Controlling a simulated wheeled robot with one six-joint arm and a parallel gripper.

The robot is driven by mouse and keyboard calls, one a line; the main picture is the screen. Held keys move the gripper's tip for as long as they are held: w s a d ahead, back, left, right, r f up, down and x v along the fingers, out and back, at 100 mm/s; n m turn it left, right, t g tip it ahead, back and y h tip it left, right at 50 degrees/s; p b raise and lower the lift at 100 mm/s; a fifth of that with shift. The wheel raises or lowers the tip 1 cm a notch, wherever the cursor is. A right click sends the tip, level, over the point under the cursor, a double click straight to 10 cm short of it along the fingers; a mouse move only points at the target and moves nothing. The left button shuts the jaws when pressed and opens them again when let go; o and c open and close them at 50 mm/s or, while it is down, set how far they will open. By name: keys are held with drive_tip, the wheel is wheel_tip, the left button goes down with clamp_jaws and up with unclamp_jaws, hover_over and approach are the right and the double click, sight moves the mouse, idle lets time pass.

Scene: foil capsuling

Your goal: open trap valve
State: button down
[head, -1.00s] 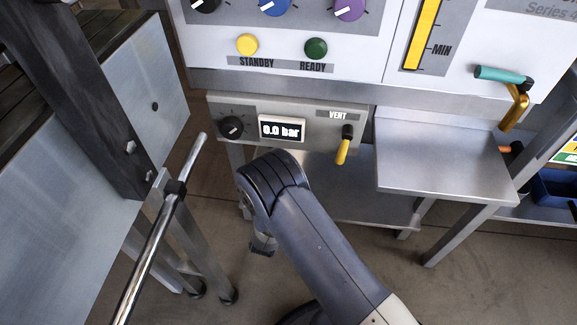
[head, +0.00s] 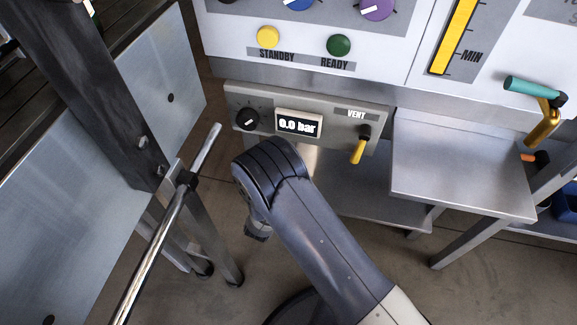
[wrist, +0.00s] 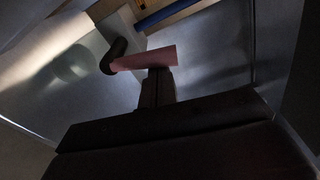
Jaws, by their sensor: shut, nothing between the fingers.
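In the wrist view, a pinkish lever handle (wrist: 146,59) runs to the right from a dark bent pivot (wrist: 114,55). It looks like the trap valve's handle, but no label shows. My gripper (wrist: 159,75) is shut and empty, with its fingertips just below the handle's middle. I cannot tell whether they touch it. In the head view my gripper is hidden behind my arm and the panel.
The vent panel (head: 305,101) has a yellow lever (head: 358,151) and a display reading 0.0 bar. A metal shelf (head: 463,165) juts out at its right. A metal rail (head: 165,225) and a table with a steel side panel (head: 165,70) stand at left.

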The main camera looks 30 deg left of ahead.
drive_tip(key=shift+s+a+r, duration=0.1)
drive_tip(key=shift+a+r, duration=0.1)
drive_tip(key=shift+a, duration=0.2)
idle(0.5)
